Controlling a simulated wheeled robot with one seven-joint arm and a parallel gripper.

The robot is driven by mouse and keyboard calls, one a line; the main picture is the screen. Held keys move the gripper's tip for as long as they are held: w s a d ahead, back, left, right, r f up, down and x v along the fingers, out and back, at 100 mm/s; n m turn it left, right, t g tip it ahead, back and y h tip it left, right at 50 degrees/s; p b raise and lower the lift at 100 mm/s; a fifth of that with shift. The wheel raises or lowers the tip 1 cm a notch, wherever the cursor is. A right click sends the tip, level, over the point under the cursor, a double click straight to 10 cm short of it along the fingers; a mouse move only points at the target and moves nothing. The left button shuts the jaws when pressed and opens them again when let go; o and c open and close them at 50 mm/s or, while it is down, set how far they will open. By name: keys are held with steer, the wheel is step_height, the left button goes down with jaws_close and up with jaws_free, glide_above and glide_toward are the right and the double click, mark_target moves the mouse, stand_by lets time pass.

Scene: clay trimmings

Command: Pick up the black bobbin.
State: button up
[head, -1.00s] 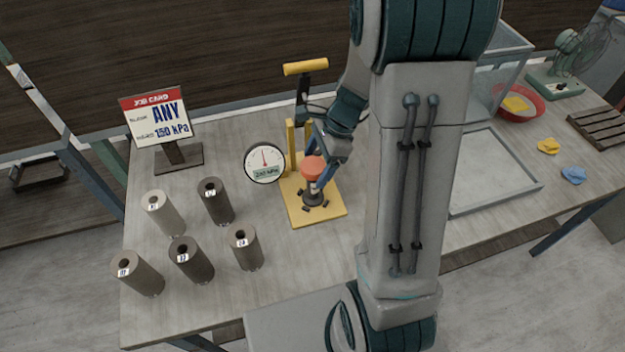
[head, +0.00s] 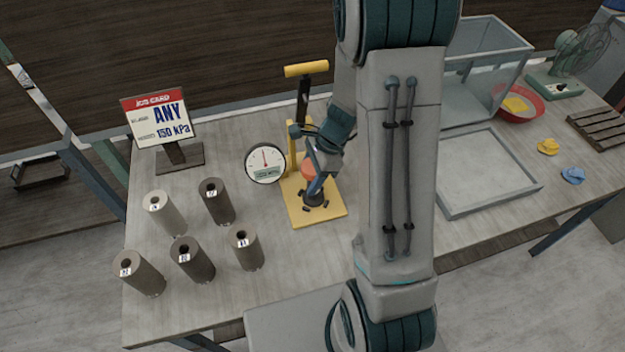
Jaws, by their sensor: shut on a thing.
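I cannot pick out a thing that is clearly a black bobbin. A yellow stand (head: 329,214) on the table bears a dark, spool-like piece (head: 315,199) with an orange rounded top (head: 307,171). My gripper (head: 313,176) is at the orange top, shut on it, and its fingers and wrist hide part of it. Several upright hollow cylinders stand at the left with small labels. They include a pale one (head: 166,216), a dark brown one (head: 218,205) and a grey-brown one (head: 246,254).
A round gauge (head: 265,163) stands left of the yellow stand, with a yellow-handled upright (head: 306,69) behind. A job card (head: 160,122) reads "ANY" and "150 kPa". To the right are a grey tray (head: 490,175), a clear box (head: 487,65), a red bowl (head: 535,108) and a fan (head: 578,55).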

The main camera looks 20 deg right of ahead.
mark_target(311, 165)
steer(key=shift+r, duration=0.1)
steer(key=shift+r, duration=0.4)
steer(key=r, duration=0.3)
steer(key=shift+w+d+r, duration=0.1)
steer(key=shift+d+r, duration=0.15)
steer(key=d+r+m+t+b, duration=0.1)
steer(key=d+r+m+b, duration=0.2)
steer(key=d, duration=1)
steer(key=d+r+m+t+b, duration=0.1)
steer(key=d+r+b, duration=0.3)
steer(key=d, duration=0.9)
steer(key=w+a+f+p, duration=0.1)
steer(key=w+a+f, duration=0.6)
steer(key=f, duration=0.5)
steer(key=shift+w+f+m, duration=0.2)
steer(key=shift+w+m, duration=0.1)
steer(key=shift+w, duration=1.1)
